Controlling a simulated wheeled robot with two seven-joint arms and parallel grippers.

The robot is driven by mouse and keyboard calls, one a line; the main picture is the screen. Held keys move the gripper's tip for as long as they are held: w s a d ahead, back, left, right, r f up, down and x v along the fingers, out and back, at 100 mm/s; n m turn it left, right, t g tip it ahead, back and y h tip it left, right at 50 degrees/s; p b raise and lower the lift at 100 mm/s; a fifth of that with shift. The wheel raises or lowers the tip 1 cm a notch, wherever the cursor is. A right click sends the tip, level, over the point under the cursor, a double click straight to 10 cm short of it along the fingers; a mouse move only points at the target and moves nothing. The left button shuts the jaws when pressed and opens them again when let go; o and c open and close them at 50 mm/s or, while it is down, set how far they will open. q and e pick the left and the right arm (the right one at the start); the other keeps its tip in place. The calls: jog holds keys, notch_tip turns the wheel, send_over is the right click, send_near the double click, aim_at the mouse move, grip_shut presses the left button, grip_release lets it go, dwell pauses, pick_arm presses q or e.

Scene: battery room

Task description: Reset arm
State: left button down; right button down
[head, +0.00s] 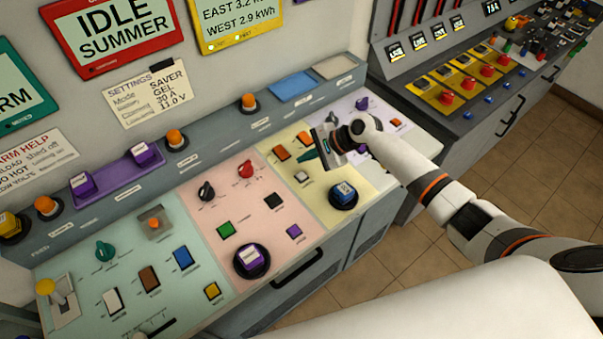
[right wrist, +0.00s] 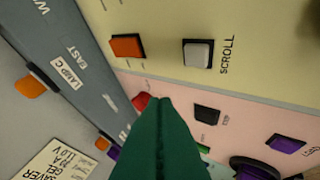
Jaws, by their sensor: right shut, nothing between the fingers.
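My right arm reaches in from the right side of the head view. Its gripper (head: 307,156) hangs above the pale yellow panel section (head: 326,208) of the console. Its dark green fingers are shut together with nothing between them. They also show in the right wrist view (right wrist: 162,104), in front of the pink section, and hide part of it. In that view, an orange button (right wrist: 127,46) and a white button (right wrist: 198,53) marked SCROLL lie near the fingers. I cannot tell the exact height of the fingertips above the panel. My left gripper is not in view.
The sloping console carries several raised controls, including a red knob (head: 245,169), a purple button (head: 251,259) and a blue button (head: 343,193). A second console (head: 470,85) is at the right. Tiled floor (head: 545,170) is clear there.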

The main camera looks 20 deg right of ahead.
dwell(0.5)
